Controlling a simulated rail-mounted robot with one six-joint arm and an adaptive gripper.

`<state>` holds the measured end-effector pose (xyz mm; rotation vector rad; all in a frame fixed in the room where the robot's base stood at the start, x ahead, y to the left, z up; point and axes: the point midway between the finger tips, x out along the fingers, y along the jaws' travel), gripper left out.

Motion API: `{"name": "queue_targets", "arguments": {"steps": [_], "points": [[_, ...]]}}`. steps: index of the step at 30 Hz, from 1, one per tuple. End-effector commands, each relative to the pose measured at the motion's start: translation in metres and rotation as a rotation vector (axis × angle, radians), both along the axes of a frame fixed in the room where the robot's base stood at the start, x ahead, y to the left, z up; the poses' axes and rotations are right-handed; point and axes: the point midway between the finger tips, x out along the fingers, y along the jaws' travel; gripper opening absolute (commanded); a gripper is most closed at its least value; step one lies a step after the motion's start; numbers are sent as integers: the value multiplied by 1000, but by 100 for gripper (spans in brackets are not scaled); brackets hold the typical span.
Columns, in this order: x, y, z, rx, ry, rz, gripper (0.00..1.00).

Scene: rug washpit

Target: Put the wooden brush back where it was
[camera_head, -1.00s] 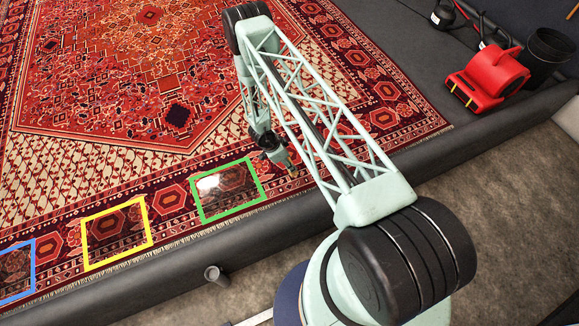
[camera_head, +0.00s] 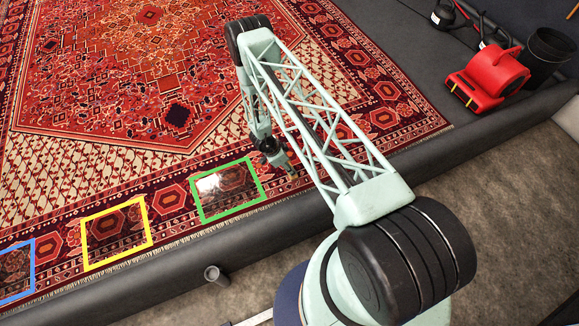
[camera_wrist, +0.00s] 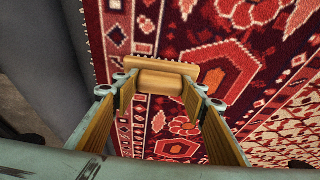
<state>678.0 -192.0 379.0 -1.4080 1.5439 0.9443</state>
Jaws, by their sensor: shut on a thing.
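The wooden brush (camera_wrist: 160,66) is light brown and lies crosswise between the fingertips of my gripper (camera_wrist: 160,84) in the wrist view. My gripper is shut on it. The brush is over the patterned border of the red rug; I cannot tell whether it touches the rug. In the head view my gripper (camera_head: 291,175) points down at the rug, just right of the green-framed square (camera_head: 228,212). The brush is too small there to make out clearly.
A yellow-framed square (camera_head: 118,265) and a blue-framed square (camera_head: 33,267) lie farther left on the rug (camera_head: 90,185). A dark raised rim (camera_head: 290,213) runs along the rug's near edge. A red blower (camera_head: 486,80) and a black bucket (camera_head: 548,55) stand at the upper right.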

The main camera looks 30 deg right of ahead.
Motion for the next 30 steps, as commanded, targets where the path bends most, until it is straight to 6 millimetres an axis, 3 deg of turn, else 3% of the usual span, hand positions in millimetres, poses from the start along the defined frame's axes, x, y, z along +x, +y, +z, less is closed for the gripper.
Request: {"name": "queue_targets", "arguments": {"steps": [2, 3, 7, 23, 30], "points": [[0, 0, -2, 0, 0, 0, 30], [0, 0, -2, 0, 0, 0, 42], [0, 0, -1, 0, 0, 0, 53], [0, 0, 2, 0, 0, 0, 53], [2, 6, 17, 0, -1, 1, 53]]}}
